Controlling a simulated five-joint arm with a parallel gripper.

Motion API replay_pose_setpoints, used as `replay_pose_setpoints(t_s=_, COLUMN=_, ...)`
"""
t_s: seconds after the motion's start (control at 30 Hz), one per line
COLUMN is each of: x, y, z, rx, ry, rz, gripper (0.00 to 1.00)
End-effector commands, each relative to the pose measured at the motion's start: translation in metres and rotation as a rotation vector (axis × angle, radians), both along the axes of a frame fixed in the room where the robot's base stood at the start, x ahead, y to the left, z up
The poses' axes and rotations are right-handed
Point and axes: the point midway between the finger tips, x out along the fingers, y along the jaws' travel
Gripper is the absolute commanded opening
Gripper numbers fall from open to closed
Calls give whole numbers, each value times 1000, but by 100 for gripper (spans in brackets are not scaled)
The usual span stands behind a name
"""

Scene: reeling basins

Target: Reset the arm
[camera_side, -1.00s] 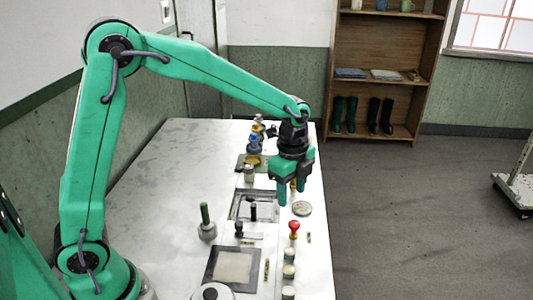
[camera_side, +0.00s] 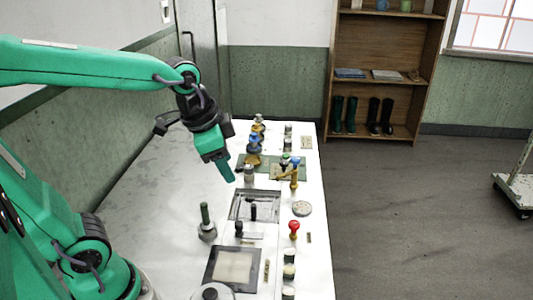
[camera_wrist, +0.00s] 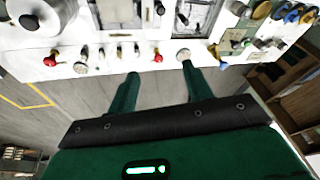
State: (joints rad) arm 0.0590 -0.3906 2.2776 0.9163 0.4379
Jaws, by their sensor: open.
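My gripper (camera_side: 226,174) hangs tilted above the white table (camera_side: 170,175), left of the row of fittings in the side view. It holds nothing that I can see. In the wrist view my gripper (camera_wrist: 160,75) shows two green fingers spread apart, with grey floor between them and the table edge beyond their tips. My arm is folded back, with its forearm reaching in from the left edge of the side view.
The table carries a red knob (camera_side: 294,227), a green-handled lever (camera_side: 206,222), a dark-framed panel (camera_side: 233,267), a round dial (camera_side: 302,208) and yellow and blue valves (camera_side: 254,144). A wooden shelf (camera_side: 375,105) stands behind. The table's left part is bare.

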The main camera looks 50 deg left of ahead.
Motion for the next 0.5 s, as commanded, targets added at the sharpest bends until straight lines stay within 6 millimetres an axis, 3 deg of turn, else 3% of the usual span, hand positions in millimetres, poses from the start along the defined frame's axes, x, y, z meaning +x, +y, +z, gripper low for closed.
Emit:
replay_pose_setpoints(t_s=0.3, x=-48, y=13, z=5, rx=-110, ry=-98, rz=297, gripper=50)
replay_pose_setpoints(t_s=0.5, x=-66, y=16, z=3, rx=-164, ry=-135, rz=420, gripper=50)
